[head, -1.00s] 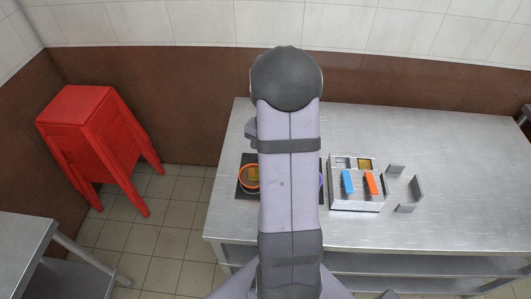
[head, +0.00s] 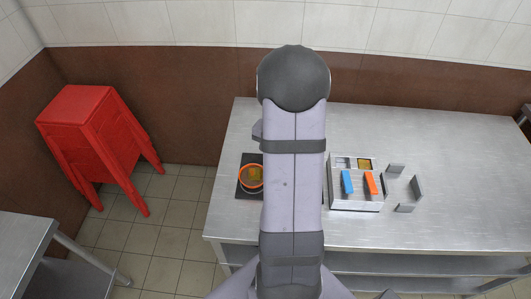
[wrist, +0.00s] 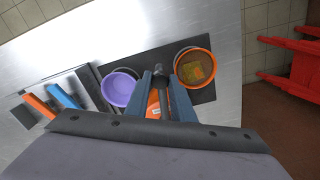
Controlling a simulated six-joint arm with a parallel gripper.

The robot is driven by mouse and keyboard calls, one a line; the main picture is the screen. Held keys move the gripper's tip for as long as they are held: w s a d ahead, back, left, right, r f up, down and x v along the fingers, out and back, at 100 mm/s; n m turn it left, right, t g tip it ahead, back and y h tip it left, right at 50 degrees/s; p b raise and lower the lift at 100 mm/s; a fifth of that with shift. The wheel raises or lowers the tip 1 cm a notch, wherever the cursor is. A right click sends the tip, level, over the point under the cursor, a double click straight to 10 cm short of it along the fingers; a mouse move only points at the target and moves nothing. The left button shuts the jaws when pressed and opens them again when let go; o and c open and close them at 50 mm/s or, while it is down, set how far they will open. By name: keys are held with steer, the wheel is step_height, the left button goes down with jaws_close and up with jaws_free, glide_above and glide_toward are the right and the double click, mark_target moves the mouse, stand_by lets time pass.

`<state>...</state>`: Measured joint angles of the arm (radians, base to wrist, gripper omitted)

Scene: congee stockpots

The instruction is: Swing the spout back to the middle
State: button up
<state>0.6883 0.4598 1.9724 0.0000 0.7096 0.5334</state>
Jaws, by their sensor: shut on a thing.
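In the wrist view, my gripper (wrist: 160,80) is shut on a narrow dark piece that looks like the spout (wrist: 159,70), between two pots. An orange part (wrist: 153,104) shows between the fingers, close to the spout. The purple pot (wrist: 120,90) is left of the fingers, and the orange-rimmed pot (wrist: 194,66), with yellowish contents, is right of them. The fingers hide much of the spout. In the head view, my arm covers the gripper, the spout and the purple pot; the orange-rimmed pot (head: 250,178) shows left of the arm.
The pots stand on a dark mat (head: 246,194) on the steel table (head: 455,155). Right of my arm is a grey tray (head: 356,207) with a blue bar (head: 347,181) and an orange bar (head: 371,183). Grey brackets (head: 417,187) stand beyond it. Red stools (head: 100,135) stand left on the floor.

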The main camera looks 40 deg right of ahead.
steer(key=shift+s+d, duration=0.65)
steer(key=shift+s, duration=0.1)
stand_by(0.5)
steer(key=o, duration=0.6)
steer(key=shift+r+p, duration=0.1)
steer(key=shift+p, duration=0.25)
step_height(320, 180, up, 7)
steer(key=p, duration=0.6)
